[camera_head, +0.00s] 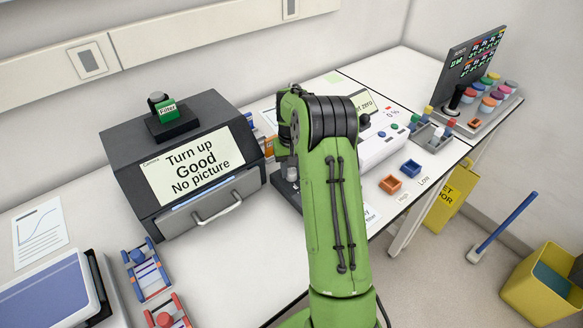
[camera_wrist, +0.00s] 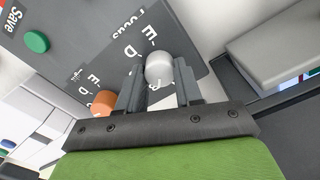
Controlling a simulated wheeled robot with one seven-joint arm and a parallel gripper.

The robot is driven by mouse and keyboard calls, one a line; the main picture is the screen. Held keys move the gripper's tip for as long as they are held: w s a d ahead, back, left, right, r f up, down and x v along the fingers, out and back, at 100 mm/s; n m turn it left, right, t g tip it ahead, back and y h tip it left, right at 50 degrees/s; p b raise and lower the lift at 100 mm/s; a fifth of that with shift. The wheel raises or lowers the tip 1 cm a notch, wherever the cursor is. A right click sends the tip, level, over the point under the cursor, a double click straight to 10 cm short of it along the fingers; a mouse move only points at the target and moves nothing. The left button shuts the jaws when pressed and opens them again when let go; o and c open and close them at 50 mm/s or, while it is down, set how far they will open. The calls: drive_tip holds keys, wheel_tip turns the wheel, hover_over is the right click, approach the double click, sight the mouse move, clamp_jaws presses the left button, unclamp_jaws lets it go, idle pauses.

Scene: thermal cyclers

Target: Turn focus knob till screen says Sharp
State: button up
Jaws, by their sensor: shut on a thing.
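The focus knob (camera_wrist: 158,68) is a pale grey round knob on a dark grey panel (camera_wrist: 185,45), beside lettering that seems to read "Focus". My gripper (camera_wrist: 161,75) is shut on it, one dark finger on each side. In the head view my green arm hides the gripper and the knob. The screen (camera_head: 200,166) on the front of a dark box reads "Turn up", "Good", "No picture". The wrist view also shows an orange knob (camera_wrist: 104,102) left of my fingers and a green button (camera_wrist: 36,42) by the word "Save".
A dark block with a green tag (camera_head: 167,111) stands on the dark box. A monitor (camera_head: 474,65) stands at far right.

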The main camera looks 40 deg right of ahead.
sight(292, 171)
drive_tip(key=shift+r+m, duration=0.1)
drive_tip(key=shift+m, duration=0.5)
drive_tip(key=o, duration=1)
drive_tip(key=shift+o, duration=0.2)
wheel_tip(292, 171, up, 16)
drive_tip(key=p, duration=0.2)
drive_tip(key=shift+p, duration=0.35)
